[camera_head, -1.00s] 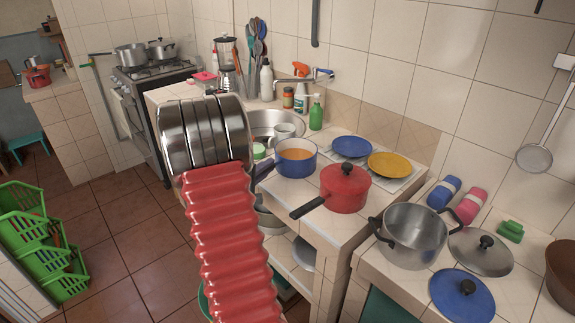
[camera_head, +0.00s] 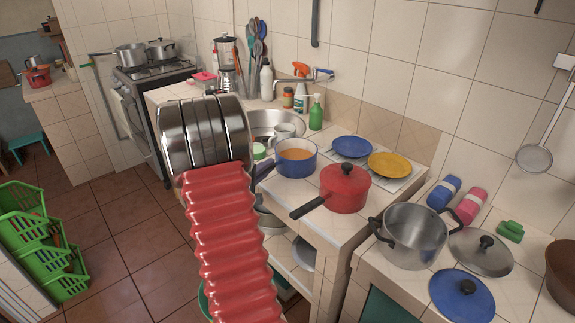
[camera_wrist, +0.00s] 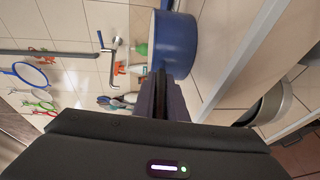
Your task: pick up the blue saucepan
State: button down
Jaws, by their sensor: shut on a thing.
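The blue saucepan (camera_head: 296,160) has a white inside and holds something orange. It is at the counter's front edge by the sink, and it looks upright. I cannot tell any gap beneath it. Its dark handle (camera_head: 265,170) points left toward my arm. In the wrist view its blue side (camera_wrist: 174,45) is just past my fingertips. My gripper (camera_wrist: 161,88) is shut on the handle, which is mostly hidden between the dark fingers. In the head view my red and metal arm hides most of the gripper.
A red lidded saucepan (camera_head: 345,188) stands close on the right, its handle pointing left. Behind are a blue plate (camera_head: 351,146) and a yellow plate (camera_head: 389,165). The sink (camera_head: 270,120) lies behind left, with bottles (camera_head: 316,113) beyond. A large steel pot (camera_head: 414,237) stands front right.

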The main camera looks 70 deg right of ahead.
dwell(0.3)
notch_tip(320, 180, up, 10)
jog(key=shift+r, duration=0.1)
dwell(0.6)
dwell(0.3)
jog(key=c, duration=2.3)
grip_release()
grip_shut()
